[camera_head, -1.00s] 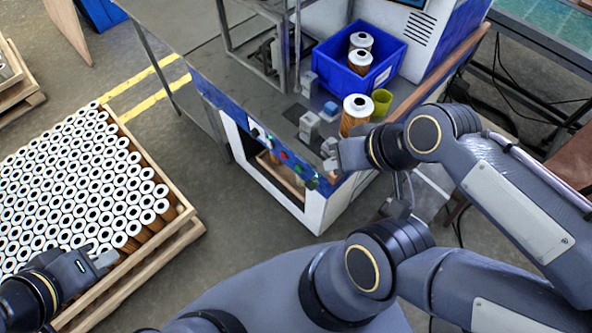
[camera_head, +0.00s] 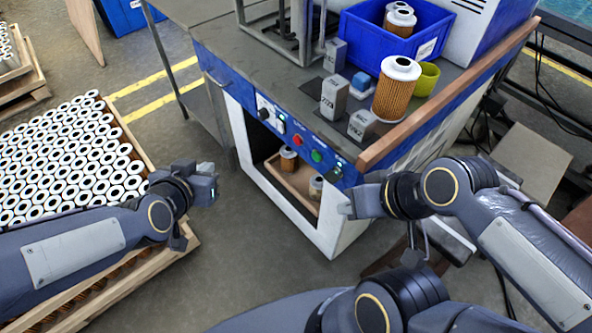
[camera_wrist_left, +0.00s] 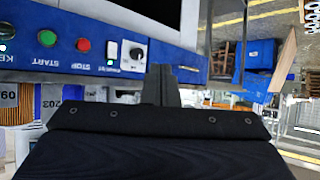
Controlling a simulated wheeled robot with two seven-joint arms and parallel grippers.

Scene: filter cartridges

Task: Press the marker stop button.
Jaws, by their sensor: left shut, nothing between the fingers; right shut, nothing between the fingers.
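The red stop button (camera_head: 298,140) sits on the blue front panel (camera_head: 225,75) of the machine, between a dark knob on a white plate (camera_head: 262,113) and the green start button (camera_head: 316,156). In the left wrist view the panel appears upside down, with the red button (camera_wrist_left: 83,45) labelled STOP. My left gripper (camera_head: 209,185) is shut and empty, in front of and left of the panel, apart from the button. Its dark fingers show in the left wrist view (camera_wrist_left: 161,85). My right gripper (camera_head: 347,203) is shut and empty, below the panel's right end.
A crate of cartridges (camera_head: 180,240) stands at left. Floor between crate and machine is clear.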

